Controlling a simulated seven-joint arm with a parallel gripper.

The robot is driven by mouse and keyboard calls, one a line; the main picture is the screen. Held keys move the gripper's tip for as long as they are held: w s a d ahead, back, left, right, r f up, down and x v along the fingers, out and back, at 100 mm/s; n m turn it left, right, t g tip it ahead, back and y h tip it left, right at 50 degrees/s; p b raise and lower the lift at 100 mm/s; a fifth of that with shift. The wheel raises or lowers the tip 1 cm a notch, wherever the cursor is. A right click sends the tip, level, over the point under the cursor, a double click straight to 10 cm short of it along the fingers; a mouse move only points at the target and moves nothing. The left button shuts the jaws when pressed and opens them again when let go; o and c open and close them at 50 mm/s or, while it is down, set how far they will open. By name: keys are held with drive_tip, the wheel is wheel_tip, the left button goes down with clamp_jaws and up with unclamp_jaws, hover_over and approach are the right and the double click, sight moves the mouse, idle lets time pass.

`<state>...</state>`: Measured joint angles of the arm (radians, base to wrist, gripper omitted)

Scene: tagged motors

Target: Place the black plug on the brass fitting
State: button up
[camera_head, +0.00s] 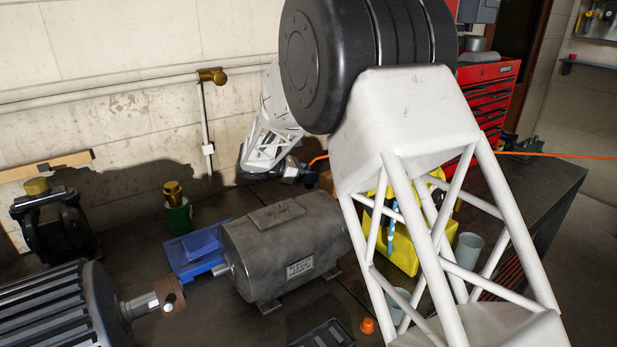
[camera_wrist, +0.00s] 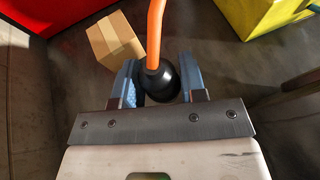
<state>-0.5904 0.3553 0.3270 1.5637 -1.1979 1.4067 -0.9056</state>
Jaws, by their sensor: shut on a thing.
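My gripper (camera_wrist: 160,82) is shut on the black plug (camera_wrist: 160,86), a round black body between the two blue fingers in the wrist view. An orange cable (camera_wrist: 154,35) runs up from the plug. In the head view my gripper (camera_head: 292,172) is small and dark beyond the grey motor, and the plug cannot be made out. Brass-coloured parts show on the wall pipe (camera_head: 211,75), on top of a green cylinder (camera_head: 173,192) and on a black machine (camera_head: 36,186). I cannot tell which is the task's fitting. My gripper is right of all three, apart from them.
A grey motor (camera_head: 285,250) and a blue block (camera_head: 190,253) stand on the dark bench, with a finned motor (camera_head: 55,310) at front left. A cardboard box (camera_wrist: 115,38) and a yellow bin (camera_wrist: 262,14) lie near the gripper. A red tool cabinet (camera_head: 490,95) stands behind.

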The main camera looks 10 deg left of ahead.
drive_tip(key=s+a+r+n+t+y, duration=0.2)
drive_tip(key=a+r, duration=0.1)
drive_tip(key=a, duration=0.6)
drive_tip(key=s+a+r+n+t+y, duration=0.2)
drive_tip(key=s+a+r+n, duration=0.1)
drive_tip(key=a, duration=0.7)
wheel_tip(320, 180, up, 8)
drive_tip(key=n+t+y, duration=0.3)
drive_tip(key=n+y, duration=0.2)
hover_over(171, 185)
drive_tip(key=shift+a+r, duration=0.1)
drive_tip(key=shift+r, duration=0.1)
drive_tip(key=shift+f, duration=0.15)
drive_tip(key=shift+f, duration=1.2)
drive_tip(key=shift+f, duration=0.1)
drive_tip(key=shift+f, duration=2.6)
drive_tip(key=shift+w+f, duration=0.1)
